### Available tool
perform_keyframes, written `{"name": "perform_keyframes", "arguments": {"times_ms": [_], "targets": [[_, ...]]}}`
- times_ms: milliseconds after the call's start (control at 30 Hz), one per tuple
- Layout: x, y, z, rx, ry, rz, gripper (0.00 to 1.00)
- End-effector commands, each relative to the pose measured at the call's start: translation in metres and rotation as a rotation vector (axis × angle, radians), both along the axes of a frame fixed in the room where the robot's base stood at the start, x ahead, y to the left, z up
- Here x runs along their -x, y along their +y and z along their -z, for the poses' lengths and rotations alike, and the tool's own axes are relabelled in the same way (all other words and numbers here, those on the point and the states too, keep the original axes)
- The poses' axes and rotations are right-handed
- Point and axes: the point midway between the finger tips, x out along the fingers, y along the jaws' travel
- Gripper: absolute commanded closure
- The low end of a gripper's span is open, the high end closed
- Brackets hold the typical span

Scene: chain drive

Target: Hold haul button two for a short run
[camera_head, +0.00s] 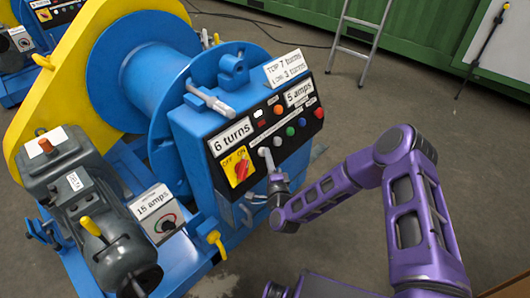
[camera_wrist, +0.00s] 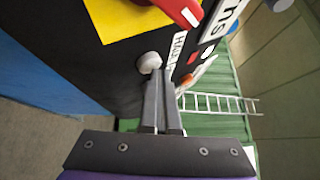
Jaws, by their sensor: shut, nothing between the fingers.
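The black control panel (camera_head: 250,138) is on the blue winch housing and carries a row of coloured buttons, with a green button (camera_head: 290,131) and a blue button (camera_head: 302,122) among them. My gripper (camera_head: 269,165) is at the panel's lower edge, by a pale round button (camera_head: 264,152). In the wrist view my gripper (camera_wrist: 163,76) is shut and empty, its tips close beside the pale button (camera_wrist: 148,62). I cannot tell whether they touch it. A partly hidden label beginning "HAU" (camera_wrist: 179,46) is beside it. Which button is number two is not readable.
A red rotary switch on a yellow plate (camera_head: 238,170) is left of the buttons and also shows close by in the wrist view (camera_wrist: 115,18). Signs read "6 turns" (camera_head: 231,136) and "5 amps" (camera_head: 299,92). A ladder (camera_head: 360,45) leans behind. Floor right of the housing is open.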

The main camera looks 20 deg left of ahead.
Motion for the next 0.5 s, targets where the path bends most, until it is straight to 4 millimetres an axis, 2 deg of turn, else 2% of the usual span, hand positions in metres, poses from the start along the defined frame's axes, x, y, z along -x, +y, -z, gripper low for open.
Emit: {"name": "perform_keyframes", "arguments": {"times_ms": [500], "targets": [[0.006,-0.015,-0.008,0.0,0.0,0.0,1.0]]}}
